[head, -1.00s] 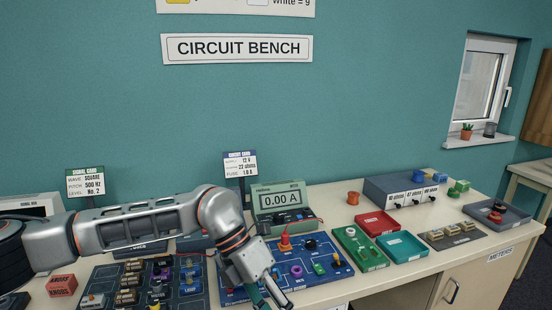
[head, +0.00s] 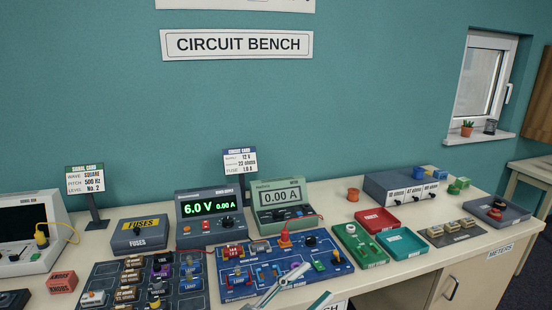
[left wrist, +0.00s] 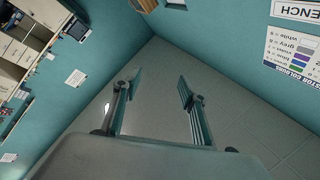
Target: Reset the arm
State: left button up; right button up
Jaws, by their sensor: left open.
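My left gripper (head: 318,281) shows at the bottom edge of the head view, in front of the blue circuit board (head: 340,266). Its two fingers are spread with nothing between them. The rest of that arm is out of the frame. In the left wrist view the same gripper (left wrist: 158,84) has its fingers wide apart and empty, against a plain grey tiled surface and teal walls. My right gripper is not in either view.
On the bench stand a power supply (head: 211,217) reading 6.0 V, a green meter (head: 282,205) reading 0.00 A, and a fuses box (head: 141,236). A red tray (head: 377,221) and a teal tray (head: 402,243) lie to the right. A window is at the far right.

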pick_arm(q)
jog(key=s+a+f+n+t+y, duration=0.1)
jog(key=s+a+f+n+y, duration=0.1)
jog(key=a+f+n+y, duration=0.75)
jog(key=s+a+f+n+t+y, duration=0.15)
jog(key=a+f+n+y, duration=0.3)
jog(key=a+f, duration=0.85)
jog(key=s+a+f+n+g+y, duration=0.2)
jog(key=s+a+f+g, duration=0.1)
jog(key=s+f, duration=0.7)
notch_tip(320, 180, down, 3)
jog(key=shift+s+a+r+n+g, duration=0.1)
jog(key=shift+s+a+n+g, duration=0.15)
jog(key=shift+a+n+g, duration=0.25)
